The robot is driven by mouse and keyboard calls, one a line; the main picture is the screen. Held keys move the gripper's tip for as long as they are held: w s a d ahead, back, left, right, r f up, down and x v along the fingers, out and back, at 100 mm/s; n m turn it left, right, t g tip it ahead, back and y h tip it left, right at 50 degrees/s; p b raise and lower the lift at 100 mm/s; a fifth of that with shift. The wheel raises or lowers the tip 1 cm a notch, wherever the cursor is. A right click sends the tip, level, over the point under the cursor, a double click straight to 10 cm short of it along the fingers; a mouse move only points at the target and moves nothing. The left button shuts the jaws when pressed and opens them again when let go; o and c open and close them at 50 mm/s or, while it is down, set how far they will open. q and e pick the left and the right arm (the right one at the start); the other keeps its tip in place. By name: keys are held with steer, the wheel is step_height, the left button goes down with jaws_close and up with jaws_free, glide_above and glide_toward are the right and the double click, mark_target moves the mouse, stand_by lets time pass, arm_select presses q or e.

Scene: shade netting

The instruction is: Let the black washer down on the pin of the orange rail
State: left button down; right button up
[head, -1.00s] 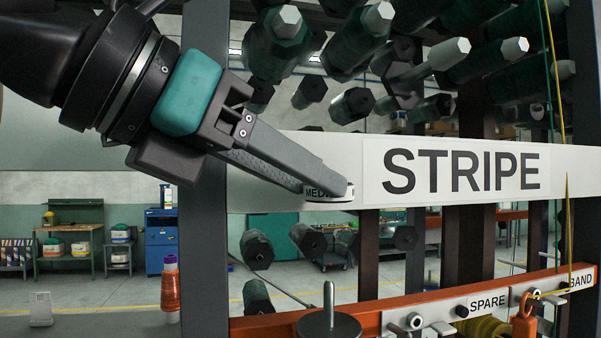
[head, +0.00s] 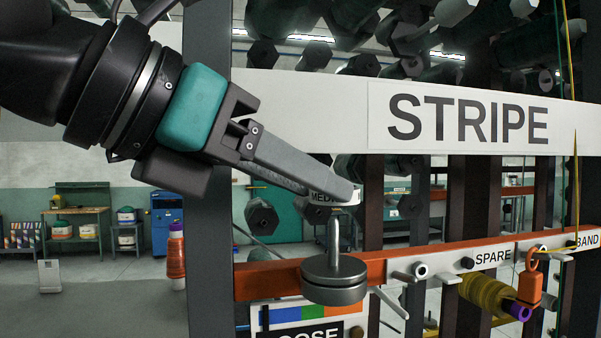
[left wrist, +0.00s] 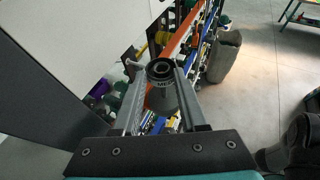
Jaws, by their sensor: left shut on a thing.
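My left gripper (head: 338,192) comes in from the left and is shut on the black washer (head: 323,198), which bears a white label reading "MEDI…". In the left wrist view the washer (left wrist: 160,70) is a dark ring between the two fingertips. The upright grey pin (head: 333,236) stands just below the washer in the head view, with a thick grey metal disc (head: 334,283) around its foot. The pin is at the front of the orange rail (head: 380,266). Whether the pin's tip is inside the washer's hole cannot be told. My right gripper is not in view.
Right of the pin, the rail carries grey pegs (head: 412,272), a "SPARE" label (head: 492,257), an orange tag (head: 530,287) and a yellow spool (head: 488,292). A white "STRIPE" board (head: 300,98) crosses above the gripper. Dark posts stand behind.

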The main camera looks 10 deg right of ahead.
arm_select(q)
steer(key=shift+r+p, duration=0.1)
steer(key=shift+p, duration=0.8)
stand_by(1.4)
steer(key=shift+f+b, duration=1.75)
steer(key=shift+f, duration=1)
steer(key=shift+c, duration=1.8)
jaws_free()
steer(key=b+v, duration=0.1)
steer(key=v, duration=1.4)
steer(key=shift+b, duration=0.3)
steer(key=shift+s+a, duration=0.1)
steer(key=shift+a, duration=0.05)
